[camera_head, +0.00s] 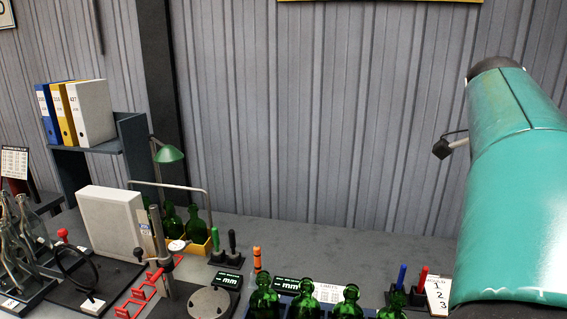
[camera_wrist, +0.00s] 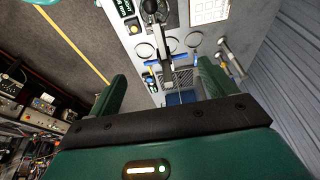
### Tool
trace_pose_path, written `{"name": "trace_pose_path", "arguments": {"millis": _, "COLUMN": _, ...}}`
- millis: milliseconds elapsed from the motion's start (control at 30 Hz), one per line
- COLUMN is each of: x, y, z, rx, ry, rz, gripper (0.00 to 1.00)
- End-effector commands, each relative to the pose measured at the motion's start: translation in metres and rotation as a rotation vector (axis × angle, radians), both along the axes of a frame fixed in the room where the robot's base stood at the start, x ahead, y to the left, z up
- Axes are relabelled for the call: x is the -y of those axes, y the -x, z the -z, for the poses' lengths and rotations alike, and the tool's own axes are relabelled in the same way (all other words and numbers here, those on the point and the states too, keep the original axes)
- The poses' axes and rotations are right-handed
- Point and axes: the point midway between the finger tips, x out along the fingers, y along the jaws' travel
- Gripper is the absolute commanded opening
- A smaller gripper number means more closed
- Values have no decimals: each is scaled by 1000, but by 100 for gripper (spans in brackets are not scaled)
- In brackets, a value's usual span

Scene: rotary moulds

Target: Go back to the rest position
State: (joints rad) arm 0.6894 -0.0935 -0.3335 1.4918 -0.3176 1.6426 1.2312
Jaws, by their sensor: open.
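My gripper (camera_wrist: 163,72) shows in the wrist view with its two green fingers spread wide apart. It is open, and nothing is gripped between the fingers. Beyond the fingers is a pale grey panel (camera_wrist: 192,42) with round dials and a lever. Blue parts and a dark mesh also show there; I cannot tell how far off they are. In the head view my teal arm fills the right side, and my gripper is out of that picture.
Corrugated wall stands behind.

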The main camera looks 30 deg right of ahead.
Motion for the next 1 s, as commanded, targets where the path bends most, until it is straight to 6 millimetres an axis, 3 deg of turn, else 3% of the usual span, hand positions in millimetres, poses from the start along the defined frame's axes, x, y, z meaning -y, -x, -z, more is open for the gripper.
{"name": "trace_pose_path", "arguments": {"millis": 167, "x": -19, "y": -21, "z": 10, "rx": 18, "ry": -11, "rz": -149, "gripper": 84}}
{"name": "trace_pose_path", "arguments": {"millis": 267, "x": -54, "y": -54, "z": 27, "rx": 44, "ry": -21, "rz": -403, "gripper": 84}}
{"name": "trace_pose_path", "arguments": {"millis": 400, "x": -129, "y": -102, "z": 61, "rx": 81, "ry": -19, "rz": -870, "gripper": 84}}
{"name": "trace_pose_path", "arguments": {"millis": 533, "x": -208, "y": -129, "z": 96, "rx": 104, "ry": 10, "rz": -1295, "gripper": 84}}
{"name": "trace_pose_path", "arguments": {"millis": 700, "x": -310, "y": -134, "z": 146, "rx": 116, "ry": 91, "rz": -1824, "gripper": 84}}
{"name": "trace_pose_path", "arguments": {"millis": 800, "x": -354, "y": -126, "z": 173, "rx": 112, "ry": 152, "rz": -2067, "gripper": 84}}
{"name": "trace_pose_path", "arguments": {"millis": 900, "x": -380, "y": -118, "z": 191, "rx": 106, "ry": 198, "rz": -2219, "gripper": 84}}
{"name": "trace_pose_path", "arguments": {"millis": 1000, "x": -389, "y": -115, "z": 199, "rx": 102, "ry": 221, "rz": -2283, "gripper": 84}}
